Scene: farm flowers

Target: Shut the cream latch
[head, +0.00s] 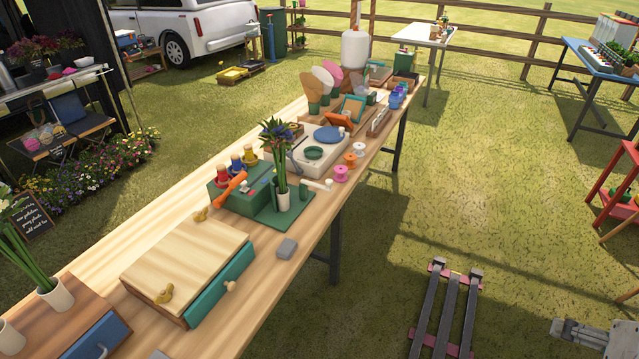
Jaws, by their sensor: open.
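A cream lever-like piece (318,185) sticks out to the right of a green stand (287,216) on the long wooden table. It is the likeliest cream latch, but it is too small to tell whether it is open or shut.
A wooden box (190,255) with a teal drawer front (222,287) and mustard catches stands nearer on the table (270,318). A grey block (287,248) and colored spools (341,173) lie along the right edge.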

